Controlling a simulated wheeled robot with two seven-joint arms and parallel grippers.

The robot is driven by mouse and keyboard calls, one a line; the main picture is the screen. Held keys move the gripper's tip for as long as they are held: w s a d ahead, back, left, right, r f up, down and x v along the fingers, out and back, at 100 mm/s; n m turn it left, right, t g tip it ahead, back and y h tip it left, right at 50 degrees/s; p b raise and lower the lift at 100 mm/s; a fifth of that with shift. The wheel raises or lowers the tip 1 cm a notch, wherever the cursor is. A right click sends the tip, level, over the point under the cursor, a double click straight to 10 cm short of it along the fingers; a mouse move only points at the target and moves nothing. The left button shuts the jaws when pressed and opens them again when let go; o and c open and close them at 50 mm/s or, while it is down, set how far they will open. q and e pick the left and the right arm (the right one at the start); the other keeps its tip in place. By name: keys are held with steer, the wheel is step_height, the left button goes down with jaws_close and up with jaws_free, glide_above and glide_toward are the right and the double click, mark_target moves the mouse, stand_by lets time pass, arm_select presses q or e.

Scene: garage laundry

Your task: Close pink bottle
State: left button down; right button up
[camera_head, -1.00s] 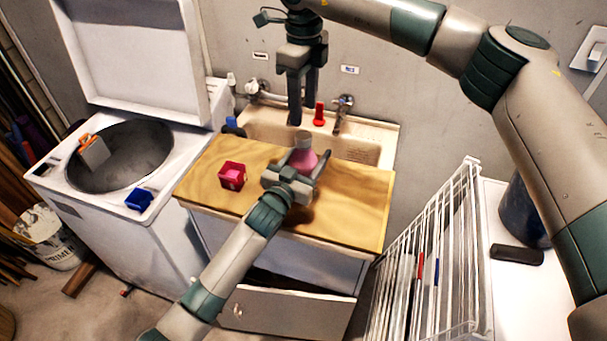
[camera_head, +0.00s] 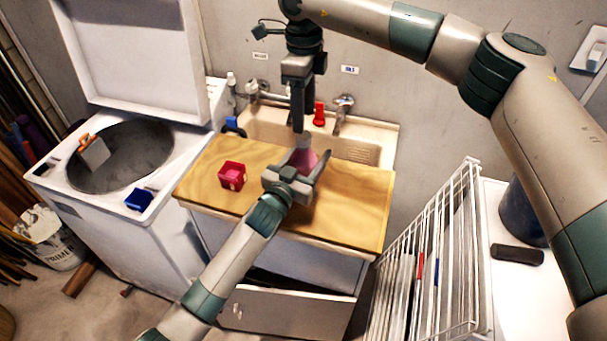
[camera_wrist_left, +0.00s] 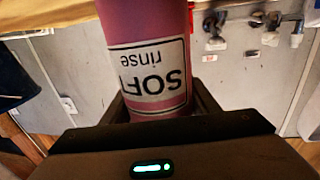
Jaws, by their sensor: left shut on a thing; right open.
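The pink bottle (camera_head: 305,160) stands on the wooden counter (camera_head: 350,205) in front of the sink. My left gripper (camera_head: 307,168) is shut on its body. In the left wrist view the bottle (camera_wrist_left: 150,60) shows a white "SOFT rinse" label, upside down in the picture, with the fingers on both sides. A grey cap (camera_head: 301,140) shows at the bottle's top, mostly covered. My right gripper (camera_head: 299,122) points down from above, right over the bottle top. It is open, its fingers overlapping in this view; whether they touch the cap cannot be told.
A small red box (camera_head: 232,175) with pink contents sits on the counter left of the bottle. The sink (camera_head: 365,150) lies behind, with taps and a red object (camera_head: 319,113). A washer (camera_head: 150,225) stands left, lid raised; a white wire rack (camera_head: 430,255) stands right.

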mark_target(304, 135)
steer(key=shift+f, duration=3)
steer(key=c, duration=1.1)
steer(key=o, duration=1.3)
steer(key=shift+c, duration=0.2)
steer(key=shift+r, duration=0.1)
